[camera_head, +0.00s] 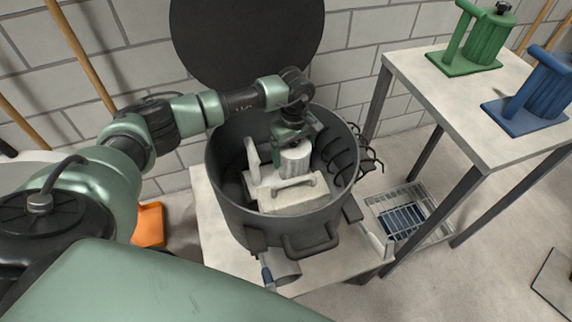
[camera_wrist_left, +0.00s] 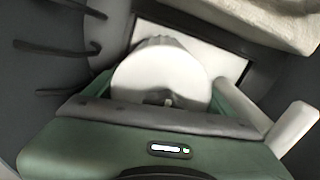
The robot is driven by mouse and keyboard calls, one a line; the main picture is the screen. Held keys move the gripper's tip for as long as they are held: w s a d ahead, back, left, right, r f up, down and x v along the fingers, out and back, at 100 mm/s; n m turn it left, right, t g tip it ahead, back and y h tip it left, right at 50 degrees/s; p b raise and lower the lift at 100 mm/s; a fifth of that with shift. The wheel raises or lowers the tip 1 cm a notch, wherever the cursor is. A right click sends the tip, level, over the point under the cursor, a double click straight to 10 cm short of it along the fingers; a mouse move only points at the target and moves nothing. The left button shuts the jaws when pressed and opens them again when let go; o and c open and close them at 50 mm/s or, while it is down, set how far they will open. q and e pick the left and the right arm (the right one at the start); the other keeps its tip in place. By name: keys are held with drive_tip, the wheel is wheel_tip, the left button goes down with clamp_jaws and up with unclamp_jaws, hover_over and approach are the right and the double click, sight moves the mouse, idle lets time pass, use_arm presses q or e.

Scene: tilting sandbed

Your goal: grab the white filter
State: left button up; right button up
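The white filter (camera_head: 295,160) is a ribbed white cylinder standing inside the dark round tank (camera_head: 225,190) in the head view. Its pale round top (camera_wrist_left: 160,78) shows in the left wrist view, just past the green gripper body. My left gripper (camera_head: 293,141) reaches down into the tank and is right over the filter's top. Its fingertips are hidden or too small to make out, so I cannot tell whether they touch or hold the filter. My right gripper is not in view.
A pale block with a handle (camera_head: 290,195) lies in front of the filter, and a white upright plate (camera_head: 252,160) stands left of it. Dark hooks (camera_head: 340,158) line the tank's right wall. A table (camera_head: 440,100) with green (camera_head: 485,45) and blue (camera_head: 535,90) filter-like units stands right.

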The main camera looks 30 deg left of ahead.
use_arm(q)
drive_tip(key=c, duration=1.4)
